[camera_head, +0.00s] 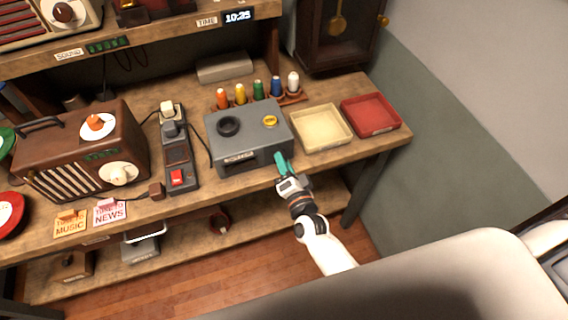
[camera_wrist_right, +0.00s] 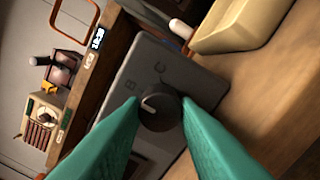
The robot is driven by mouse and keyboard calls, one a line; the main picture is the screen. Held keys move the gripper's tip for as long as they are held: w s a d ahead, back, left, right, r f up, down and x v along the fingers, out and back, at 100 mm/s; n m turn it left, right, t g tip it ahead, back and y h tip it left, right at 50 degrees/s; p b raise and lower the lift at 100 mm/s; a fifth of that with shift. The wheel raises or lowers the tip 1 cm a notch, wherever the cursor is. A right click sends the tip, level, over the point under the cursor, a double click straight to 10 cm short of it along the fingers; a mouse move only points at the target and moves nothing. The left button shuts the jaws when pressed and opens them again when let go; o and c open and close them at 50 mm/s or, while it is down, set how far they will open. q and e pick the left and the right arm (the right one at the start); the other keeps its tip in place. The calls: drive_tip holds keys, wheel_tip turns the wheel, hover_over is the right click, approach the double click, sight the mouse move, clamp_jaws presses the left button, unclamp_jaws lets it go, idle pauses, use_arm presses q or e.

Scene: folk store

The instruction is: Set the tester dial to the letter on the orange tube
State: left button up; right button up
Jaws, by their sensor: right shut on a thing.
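The tester is a grey box (camera_head: 233,129) on the bench, with a dark round socket and a yellow ring on top. Its dial is a dark round knob (camera_wrist_right: 160,110) with a white pointer mark at its left side. Letters B and C show on the panel by the knob in the right wrist view. My right gripper (camera_head: 282,163) has teal fingers shut on the dial, at the tester's front right; the gripper hides the dial in the head view. The orange tube (camera_head: 222,99) stands upright behind the tester; no letter is readable on it. My left gripper is out of view.
Yellow, green, blue and white tubes stand beside the orange one in a wooden rack. A cream tray (camera_head: 319,145) and a red tray (camera_head: 371,132) lie right of the tester. A red-switch power strip (camera_head: 178,196) and brown radio (camera_head: 64,157) stand left.

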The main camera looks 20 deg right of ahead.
idle(0.4)
drive_tip(key=o, duration=1)
drive_tip(key=shift+s+d+b, duration=0.15)
drive_tip(key=shift+s+b, duration=0.55)
drive_tip(key=shift+s, duration=2.35)
drive_tip(key=shift+s+d+b, duration=0.1)
drive_tip(key=shift+s+b, duration=0.6)
drive_tip(key=shift+s, duration=2.3)
drive_tip(key=shift+f, duration=0.1)
